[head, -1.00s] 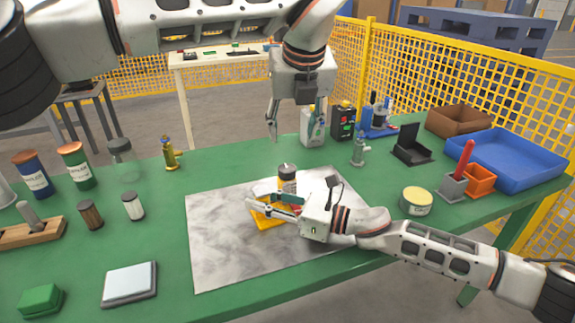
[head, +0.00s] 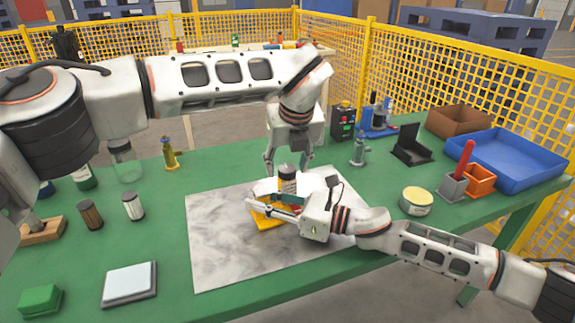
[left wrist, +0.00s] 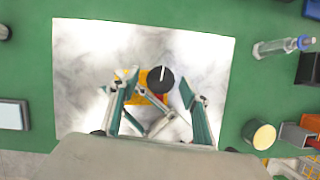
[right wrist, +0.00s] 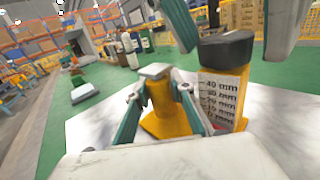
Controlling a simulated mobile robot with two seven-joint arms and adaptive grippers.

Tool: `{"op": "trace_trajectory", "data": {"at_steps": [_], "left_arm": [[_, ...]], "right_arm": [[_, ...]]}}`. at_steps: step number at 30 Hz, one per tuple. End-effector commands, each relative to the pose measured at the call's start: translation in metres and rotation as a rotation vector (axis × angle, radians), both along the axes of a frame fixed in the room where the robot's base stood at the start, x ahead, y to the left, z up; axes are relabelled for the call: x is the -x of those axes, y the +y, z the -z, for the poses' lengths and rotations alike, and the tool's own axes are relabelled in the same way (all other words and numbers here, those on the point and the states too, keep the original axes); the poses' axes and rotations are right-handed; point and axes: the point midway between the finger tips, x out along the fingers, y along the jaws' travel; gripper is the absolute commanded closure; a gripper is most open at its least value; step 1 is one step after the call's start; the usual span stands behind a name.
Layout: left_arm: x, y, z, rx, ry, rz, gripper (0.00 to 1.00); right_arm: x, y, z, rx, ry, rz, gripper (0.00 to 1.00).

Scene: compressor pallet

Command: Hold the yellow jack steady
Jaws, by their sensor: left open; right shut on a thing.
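The yellow jack (head: 268,223) stands on the grey marble plate (head: 225,255). In the right wrist view its yellow post (right wrist: 162,108) has a small pale top plate. A yellow body with a millimetre scale (right wrist: 222,100) and black cap stands beside the post; the cap also shows in the left wrist view (left wrist: 160,80). My right gripper (head: 258,202) is shut on the jack, its fingers either side of the post. My left gripper (head: 287,163) is open above the black cap, pointing down. In the left wrist view its fingers (left wrist: 160,98) spread either side of the cap.
A yellow tin (head: 416,200) and a grey holder with a red handle (head: 455,175) stand to the right. A blue tray (head: 510,160) is at the far right. A pale pad (head: 129,283) and green block (head: 40,299) lie front left. The marble plate's left part is clear.

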Motion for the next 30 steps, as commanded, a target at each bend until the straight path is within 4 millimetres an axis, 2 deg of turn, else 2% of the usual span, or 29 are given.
{"op": "trace_trajectory", "data": {"at_steps": [9,10,14,23,30], "left_arm": [[-0.0011,0.0,0.003,0.0,0.0,0.001,0.54],[-0.0011,0.0,0.003,0.0,0.0,0.001,0.59],[-0.0009,0.0001,0.003,0.0,0.0,0.001,0.92],[-0.0011,0.0006,0.003,-0.001,0.001,0.015,0.92],[-0.001,0.0022,0.0033,0.0,0.003,0.113,0.92]], "right_arm": [[-0.0001,-0.0002,0.0012,0.0,0.003,0.001,1.0],[-0.0001,-0.0002,0.0012,0.0,0.003,0.001,1.0],[-0.0001,-0.0002,0.0012,0.0,0.003,0.001,1.0],[-0.0003,-0.0005,0.0013,0.0,0.002,0.001,1.0],[-0.0004,-0.0007,0.0013,0.001,0.003,0.002,1.0]]}}
